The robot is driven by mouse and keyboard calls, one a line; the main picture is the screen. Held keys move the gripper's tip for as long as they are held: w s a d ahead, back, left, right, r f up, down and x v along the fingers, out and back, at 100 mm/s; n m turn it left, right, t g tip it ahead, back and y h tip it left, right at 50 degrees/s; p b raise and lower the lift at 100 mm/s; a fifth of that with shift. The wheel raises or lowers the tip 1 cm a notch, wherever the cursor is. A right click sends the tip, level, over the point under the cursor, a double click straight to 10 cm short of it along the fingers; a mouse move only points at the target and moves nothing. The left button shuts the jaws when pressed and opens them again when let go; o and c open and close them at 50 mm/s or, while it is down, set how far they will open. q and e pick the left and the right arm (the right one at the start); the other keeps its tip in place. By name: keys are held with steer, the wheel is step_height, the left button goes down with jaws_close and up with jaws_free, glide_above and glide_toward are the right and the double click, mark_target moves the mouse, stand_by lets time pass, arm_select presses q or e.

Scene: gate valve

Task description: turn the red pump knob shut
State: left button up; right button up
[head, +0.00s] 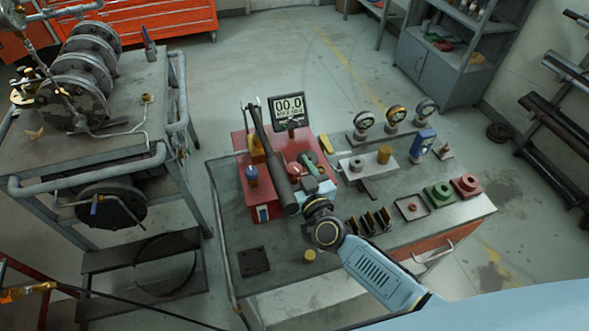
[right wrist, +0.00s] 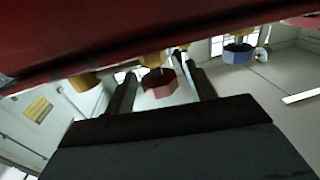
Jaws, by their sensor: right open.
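The red pump knob (right wrist: 160,83) is a faceted red knob on a brass stem. In the right wrist view it sits between the two fingers of my right gripper (right wrist: 162,90), with a visible gap on each side. That gripper is open. In the head view my right gripper (head: 312,178) is at the red pump unit (head: 240,142), beside a red round part (head: 293,170) that may be this knob. A blue knob (right wrist: 238,53) hangs to the right in the wrist view; it also shows in the head view (head: 251,174). My left gripper is out of view.
A long black pump handle (head: 272,155) slopes across the unit. A display (head: 288,108) reads 00.0. Gauges (head: 396,114), a blue meter (head: 423,142) and flanged parts (head: 439,194) stand on the bench to the right. A grey pipe-work cart (head: 150,110) stands left.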

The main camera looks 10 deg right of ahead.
steer(key=c, duration=1)
steer(key=shift+o, duration=0.2)
steer(key=shift+a+r+m+h+p, duration=0.1)
steer(key=shift+r+m+h+p, duration=0.1)
steer(key=shift+m+h+p, duration=0.8)
steer(key=shift+h+p, duration=0.5)
steer(key=shift+h, duration=0.3)
steer(key=shift+f+m+h, duration=0.1)
steer(key=shift+m+h, duration=0.4)
steer(key=shift+h, duration=0.1)
steer(key=shift+f+m+h+p, duration=0.1)
steer(key=shift+m+h+p, duration=0.25)
steer(key=shift+m+h, duration=0.65)
